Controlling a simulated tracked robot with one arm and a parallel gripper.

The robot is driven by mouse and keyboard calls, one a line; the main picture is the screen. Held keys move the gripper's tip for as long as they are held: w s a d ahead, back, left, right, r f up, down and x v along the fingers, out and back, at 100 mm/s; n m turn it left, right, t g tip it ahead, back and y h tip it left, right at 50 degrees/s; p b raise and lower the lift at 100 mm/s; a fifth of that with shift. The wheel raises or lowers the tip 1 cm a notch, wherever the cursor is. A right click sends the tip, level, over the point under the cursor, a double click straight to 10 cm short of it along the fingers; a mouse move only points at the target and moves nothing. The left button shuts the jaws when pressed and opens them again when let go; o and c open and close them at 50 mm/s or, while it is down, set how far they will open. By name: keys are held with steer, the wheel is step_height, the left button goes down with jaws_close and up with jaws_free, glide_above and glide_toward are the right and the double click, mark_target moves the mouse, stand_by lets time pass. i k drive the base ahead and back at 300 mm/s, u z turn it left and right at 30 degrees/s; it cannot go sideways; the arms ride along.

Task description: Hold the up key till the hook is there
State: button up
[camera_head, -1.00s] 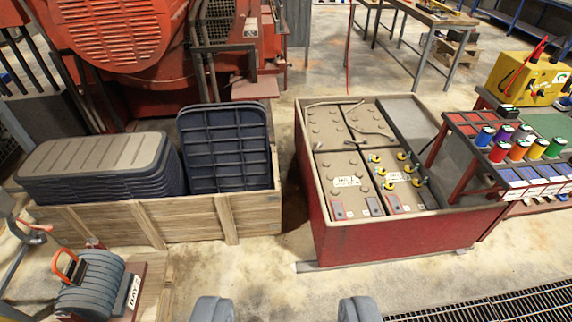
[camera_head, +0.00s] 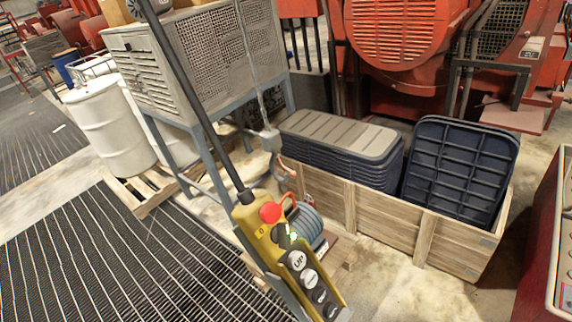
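A yellow pendant control box (camera_head: 258,222) hangs tilted on a thick black cable in the lower middle. It has a red button (camera_head: 270,212) near its top and a column of dark round keys below. The up key (camera_head: 297,260) is marked UP in white; more dark keys lie under it toward the bottom edge. No hook shows in the view. My gripper cannot be clearly made out; grey parts beside the pendant's lower end may be its fingers. I cannot tell whether anything touches the up key.
A wooden crate (camera_head: 428,240) with dark lids stands at right, and a red-sided box (camera_head: 545,250) at the right edge. A grey perforated cabinet (camera_head: 165,75) on legs and a white drum (camera_head: 108,130) stand behind left. Floor grating (camera_head: 120,265) lies at lower left.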

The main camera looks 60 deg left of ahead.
mark_target(297, 260)
steer(key=u, duration=0.5)
steer(key=k, duration=1.05)
steer(key=u, duration=0.3)
steer(key=i, duration=1.05)
steer(key=u, duration=0.05)
